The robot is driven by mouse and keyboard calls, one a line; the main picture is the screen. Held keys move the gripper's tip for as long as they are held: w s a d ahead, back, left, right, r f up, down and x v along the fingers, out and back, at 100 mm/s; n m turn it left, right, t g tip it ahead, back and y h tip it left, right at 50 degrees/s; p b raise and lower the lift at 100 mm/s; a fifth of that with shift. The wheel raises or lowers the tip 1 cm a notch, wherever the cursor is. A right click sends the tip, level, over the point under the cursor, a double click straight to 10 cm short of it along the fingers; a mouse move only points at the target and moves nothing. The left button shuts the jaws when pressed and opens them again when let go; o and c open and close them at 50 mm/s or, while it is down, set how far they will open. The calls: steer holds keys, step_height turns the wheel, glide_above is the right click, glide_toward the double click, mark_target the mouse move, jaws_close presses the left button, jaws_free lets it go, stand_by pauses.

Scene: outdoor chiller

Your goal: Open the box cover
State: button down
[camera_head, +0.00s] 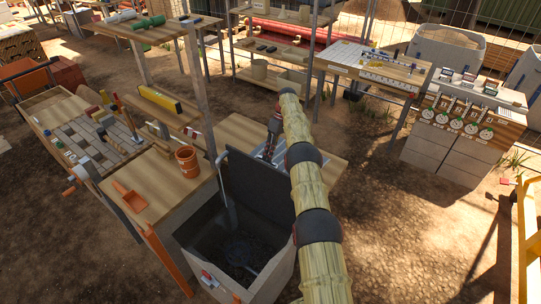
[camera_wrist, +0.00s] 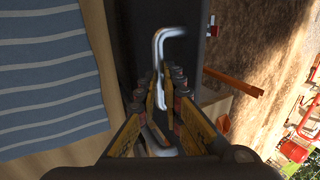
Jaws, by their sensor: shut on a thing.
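The box (camera_head: 268,284) is a grey bin in the lower middle of the head view. Its dark cover (camera_head: 258,188) stands raised, close to upright, at the back of the opening. A scoop-like tool (camera_head: 243,252) lies in the dark interior. My gripper (camera_head: 272,143) is at the cover's upper edge, partly hidden by my arm. In the wrist view my gripper (camera_wrist: 164,92) is shut on a bent metal handle (camera_wrist: 170,33), which runs between the fingers beside the dark cover (camera_wrist: 135,35).
A wooden bench with a terracotta pot (camera_head: 187,160) and an orange scoop (camera_head: 130,196) adjoins the box on the left. A wooden top (camera_head: 325,170) lies behind the cover. A blue striped cloth (camera_wrist: 45,75) lies near my gripper. Open dirt ground (camera_head: 410,235) lies to the right.

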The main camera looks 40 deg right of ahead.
steer(key=f, duration=0.2)
steer(key=s+f, duration=0.1)
steer(key=shift+a, duration=0.3)
steer(key=c, duration=2.3)
jaws_free()
steer(key=shift+w, duration=0.15)
steer(key=shift+o, duration=0.8)
steer(key=shift+w+f, duration=0.2)
steer(key=shift+w, duration=0.1)
steer(key=shift+o, duration=0.5)
steer(key=shift+d+r, duration=0.1)
steer(key=shift+r, duration=0.05)
steer(key=shift+o, duration=1)
steer(key=shift+s+r, duration=0.1)
steer(key=shift+r, duration=0.25)
step_height(320, 180, up, 10)
steer(key=shift+f, duration=0.1)
